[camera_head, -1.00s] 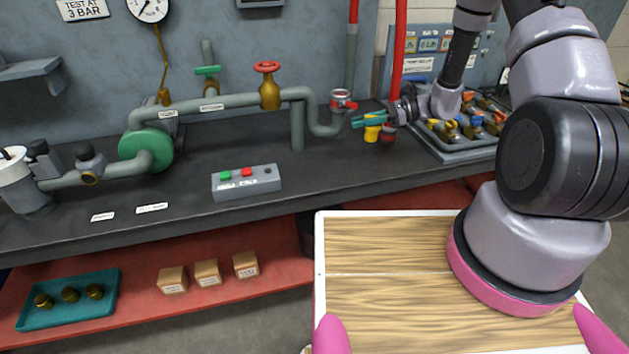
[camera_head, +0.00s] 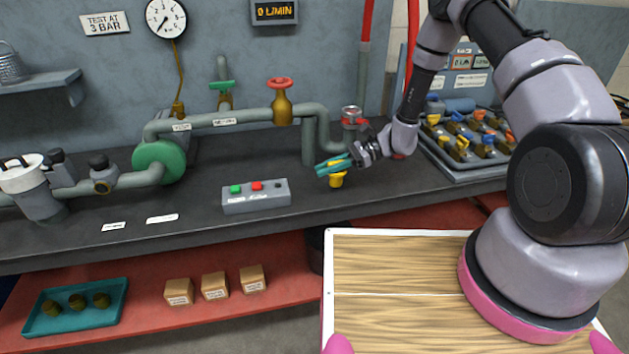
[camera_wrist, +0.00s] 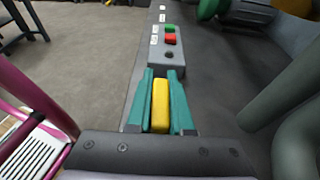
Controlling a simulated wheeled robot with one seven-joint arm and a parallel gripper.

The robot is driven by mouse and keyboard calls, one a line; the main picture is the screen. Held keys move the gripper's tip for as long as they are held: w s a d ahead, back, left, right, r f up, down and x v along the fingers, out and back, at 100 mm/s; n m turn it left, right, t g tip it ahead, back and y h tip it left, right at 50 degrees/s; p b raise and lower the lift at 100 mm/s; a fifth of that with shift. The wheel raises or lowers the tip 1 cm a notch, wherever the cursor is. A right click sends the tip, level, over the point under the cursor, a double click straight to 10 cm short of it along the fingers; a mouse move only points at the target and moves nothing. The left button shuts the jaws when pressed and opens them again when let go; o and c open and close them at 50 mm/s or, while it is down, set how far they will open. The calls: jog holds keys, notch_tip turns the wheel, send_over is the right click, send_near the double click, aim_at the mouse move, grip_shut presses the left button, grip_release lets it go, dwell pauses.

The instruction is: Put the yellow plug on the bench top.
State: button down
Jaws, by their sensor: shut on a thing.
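The yellow plug (camera_head: 337,180) is held between the teal fingers of my gripper (camera_head: 334,167). In the wrist view the plug (camera_wrist: 160,105) sits squarely between the two fingers (camera_wrist: 160,100), which are shut on it. The plug hangs over the dark bench top (camera_head: 385,183), near its front edge and right of the button box. I cannot tell whether its lower end touches the bench. The bench top also shows in the wrist view (camera_wrist: 215,100).
A grey button box (camera_head: 256,196) with green and red buttons stands left of the gripper. A pipe with a red-handled valve (camera_head: 282,100) runs behind. A tray of coloured valves (camera_head: 465,150) lies at the right.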

jog(key=shift+s+a, duration=0.2)
jog(key=shift+a, duration=0.35)
jog(key=shift+s+a, duration=0.15)
jog(key=shift+a, duration=0.4)
jog(key=f, duration=0.1)
jog(key=a+f, duration=0.1)
jog(key=shift+s+f, duration=0.15)
jog(key=shift+f, duration=0.6)
jog(key=shift+f, duration=0.1)
jog(key=c, duration=0.8)
grip_release()
jog(key=v, duration=1.2)
